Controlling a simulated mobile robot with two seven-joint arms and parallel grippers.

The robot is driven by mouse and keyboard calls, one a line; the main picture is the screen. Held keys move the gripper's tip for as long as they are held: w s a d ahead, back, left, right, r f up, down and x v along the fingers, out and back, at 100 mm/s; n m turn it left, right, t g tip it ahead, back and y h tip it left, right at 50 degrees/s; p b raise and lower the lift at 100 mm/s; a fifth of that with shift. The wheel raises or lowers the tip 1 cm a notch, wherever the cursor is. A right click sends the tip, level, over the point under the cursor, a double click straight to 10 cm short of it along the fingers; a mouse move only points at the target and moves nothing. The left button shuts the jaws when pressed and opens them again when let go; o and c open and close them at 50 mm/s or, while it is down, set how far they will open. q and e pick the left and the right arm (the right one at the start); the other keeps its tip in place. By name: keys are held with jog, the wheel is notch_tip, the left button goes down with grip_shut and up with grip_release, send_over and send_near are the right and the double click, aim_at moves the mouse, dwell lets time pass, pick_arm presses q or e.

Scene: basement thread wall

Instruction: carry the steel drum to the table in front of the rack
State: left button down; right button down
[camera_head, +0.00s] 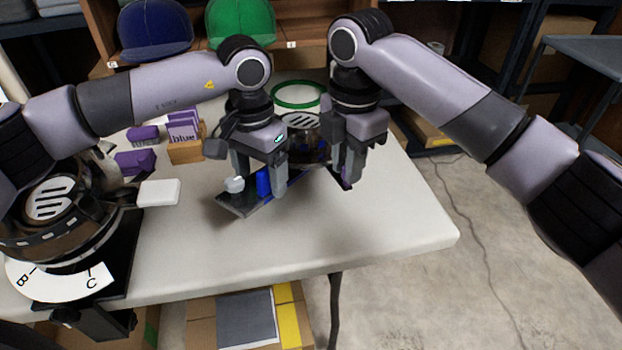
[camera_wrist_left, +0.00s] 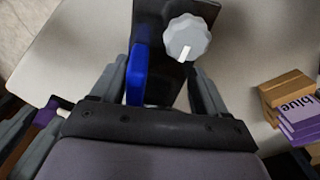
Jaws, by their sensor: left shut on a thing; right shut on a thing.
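The steel drum (camera_head: 309,146), a slotted metal cylinder, is partly hidden between my two grippers over the white table (camera_head: 380,235). A dark plate (camera_head: 236,203) with a pale knob (camera_head: 235,184) and a blue grip (camera_head: 263,183) extends at its left. My left gripper (camera_head: 262,190) is shut around the blue grip; the grip (camera_wrist_left: 137,73) and grey knob (camera_wrist_left: 186,38) also show in the left wrist view. My right gripper (camera_head: 346,180) is shut at the drum's right side, by a purple part. I cannot tell whether the plate touches the table.
A similar slotted drum on a station (camera_head: 50,212) with a lettered dial stands at the left. Purple boxes (camera_head: 136,162) and a wooden card holder (camera_head: 186,152) lie nearby. A green hoop (camera_head: 298,107) and a rack with caps (camera_head: 155,30) are behind. The table's front right is clear.

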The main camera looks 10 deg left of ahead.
pick_arm(q)
jog(key=shift+w+a, duration=0.25)
jog(key=shift+f, duration=0.15)
pick_arm(e)
jog(key=shift+f, duration=0.15)
pick_arm(q)
jog(key=shift+c, duration=1.5)
grip_release()
jog(key=shift+f+b, duration=0.15)
jog(key=shift+b, duration=0.15)
pick_arm(e)
jog(key=c, duration=1.3)
grip_release()
jog(key=shift+f, duration=0.15)
pick_arm(q)
jog(key=o, duration=0.3)
jog(key=shift+s, duration=0.1)
pick_arm(e)
jog(key=o, duration=0.3)
jog(key=shift+s, duration=0.1)
pick_arm(q)
jog(key=shift+d, duration=0.1)
jog(key=shift+s, duration=0.1)
notch_tip(320, 180, up, 12)
pick_arm(e)
notch_tip(320, 180, up, 12)
